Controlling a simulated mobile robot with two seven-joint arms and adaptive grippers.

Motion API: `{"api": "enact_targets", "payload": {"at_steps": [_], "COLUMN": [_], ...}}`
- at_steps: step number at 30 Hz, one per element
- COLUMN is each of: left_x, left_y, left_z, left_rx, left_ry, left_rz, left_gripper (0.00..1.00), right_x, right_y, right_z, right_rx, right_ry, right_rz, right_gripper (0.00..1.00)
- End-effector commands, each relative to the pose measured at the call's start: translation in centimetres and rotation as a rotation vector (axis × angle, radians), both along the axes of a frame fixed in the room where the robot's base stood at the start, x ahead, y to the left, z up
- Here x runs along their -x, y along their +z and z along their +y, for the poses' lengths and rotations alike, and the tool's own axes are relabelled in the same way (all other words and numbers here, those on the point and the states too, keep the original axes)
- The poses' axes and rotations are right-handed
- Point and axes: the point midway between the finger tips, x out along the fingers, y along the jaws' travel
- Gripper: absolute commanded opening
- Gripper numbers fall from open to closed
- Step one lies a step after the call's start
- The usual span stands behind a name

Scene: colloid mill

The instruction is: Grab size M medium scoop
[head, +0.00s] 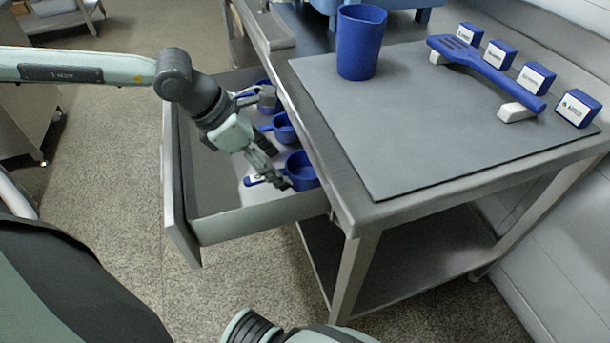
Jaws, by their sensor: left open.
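Several blue scoops lie in the open drawer (245,218). The nearest scoop (303,172) looks the largest, the middle scoop (285,130) is a little smaller, and the far scoop (267,88) is partly hidden by my arm. I cannot read which is size M. My left gripper (276,164) is inside the drawer area, open, with its fingers pointing down and right. One finger is beside the nearest scoop's handle side, the other lies just below the middle scoop. Whether they touch a scoop is unclear. My right gripper is not in view.
The table's grey mat (420,130) carries a tall blue cup (360,45) and a blue slotted spatula (490,72) on white rests. Several blue label blocks (535,79) stand along the right edge. The mat's front is clear. The drawer's front panel (180,205) borders my left arm.

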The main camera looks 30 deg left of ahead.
Motion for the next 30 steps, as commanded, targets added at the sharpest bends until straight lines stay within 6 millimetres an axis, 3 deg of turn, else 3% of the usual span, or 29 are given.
{"api": "enact_targets", "payload": {"at_steps": [9,17,27,30], "left_x": [-1.9,-1.9,-1.9,-1.9], "left_y": [-2.9,-3.0,-3.0,-3.0], "left_z": [-1.3,-1.3,-1.3,-1.3], "left_rx": [0.002,0.000,0.000,0.001], "left_ry": [0.000,0.000,0.000,0.000], "left_rz": [0.000,0.000,0.000,-0.001], "left_gripper": [0.66,0.64,0.22,0.21], "right_x": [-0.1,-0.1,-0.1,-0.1], "right_y": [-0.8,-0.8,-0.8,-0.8], "right_z": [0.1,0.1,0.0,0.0], "right_rx": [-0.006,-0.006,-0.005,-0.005], "right_ry": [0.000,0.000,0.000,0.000], "right_rz": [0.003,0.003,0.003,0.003], "right_gripper": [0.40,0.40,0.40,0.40]}}
